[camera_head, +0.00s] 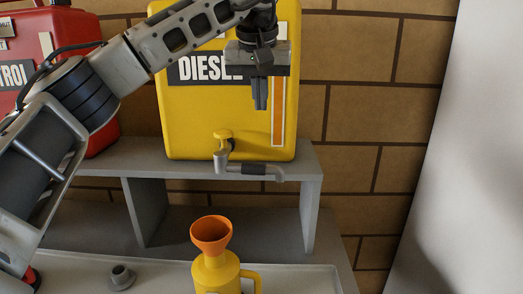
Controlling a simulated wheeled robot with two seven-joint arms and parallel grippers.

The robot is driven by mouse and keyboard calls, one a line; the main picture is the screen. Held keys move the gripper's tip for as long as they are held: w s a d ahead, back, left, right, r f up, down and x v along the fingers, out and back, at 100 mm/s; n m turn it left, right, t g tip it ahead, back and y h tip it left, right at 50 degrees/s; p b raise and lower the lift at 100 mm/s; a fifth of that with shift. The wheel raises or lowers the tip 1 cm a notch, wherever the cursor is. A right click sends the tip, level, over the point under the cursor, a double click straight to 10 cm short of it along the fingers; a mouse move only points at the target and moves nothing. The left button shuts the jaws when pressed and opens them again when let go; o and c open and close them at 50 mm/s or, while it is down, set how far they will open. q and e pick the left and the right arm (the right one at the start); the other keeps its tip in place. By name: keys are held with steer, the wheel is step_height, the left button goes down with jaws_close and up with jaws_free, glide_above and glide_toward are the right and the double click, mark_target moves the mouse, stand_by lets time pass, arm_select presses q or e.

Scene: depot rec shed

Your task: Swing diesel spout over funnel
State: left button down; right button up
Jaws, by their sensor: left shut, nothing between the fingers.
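The yellow diesel container (190,110) stands on a grey shelf, with a "DIESEL" label partly hidden by my left arm. Its spout (250,170) leaves the tap at the container's lower front and points to the right, with its end bent at the far right. The orange funnel (211,232) sits in the top of a yellow jug (215,272), below and left of the spout's end. My left gripper (260,104) is shut and empty, pointing down in front of the container, above the spout and apart from it. My right gripper is not in view.
A red container (100,105) labelled "PETROL" stands at the left, partly behind my arm. The grey shelf (300,158) runs under both containers. A small grey cap (121,277) lies on the light tray (160,265) left of the jug. A white surface (470,150) rises at the right.

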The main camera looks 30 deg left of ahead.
mark_target(251, 173)
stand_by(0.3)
arm_select(q)
step_height(251, 173, down, 11)
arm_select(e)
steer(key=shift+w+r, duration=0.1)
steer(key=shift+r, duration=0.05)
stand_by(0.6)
arm_select(q)
steer(key=shift+s, duration=0.1)
steer(key=shift+s+d+p, duration=0.1)
steer(key=shift+d+p, duration=0.05)
steer(key=shift+p, duration=0.25)
